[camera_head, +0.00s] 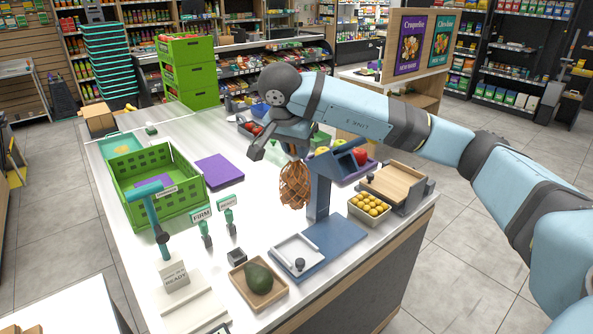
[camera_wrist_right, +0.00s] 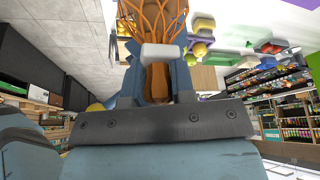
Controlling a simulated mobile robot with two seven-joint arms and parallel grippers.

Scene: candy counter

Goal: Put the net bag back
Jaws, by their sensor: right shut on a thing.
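The net bag (camera_head: 295,187), an orange-brown open mesh, hangs below my right gripper (camera_head: 294,153) in the head view. It hangs above the white counter (camera_head: 262,218), just left of the blue scale's upright post. In the right wrist view, my right gripper (camera_wrist_right: 159,75) is shut on the bag's orange strands (camera_wrist_right: 153,18), which spread out past the fingertips. The fingertips are partly hidden by my wrist in the head view. My left gripper is not in view.
A blue scale (camera_head: 336,238) stands right of the bag. A green crate (camera_head: 135,192) and purple mat (camera_head: 219,171) lie left. Small sign stands (camera_head: 202,222) are nearer. A wooden tray with an avocado (camera_head: 259,281) is in front. A box of yellow fruit (camera_head: 369,207) is right.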

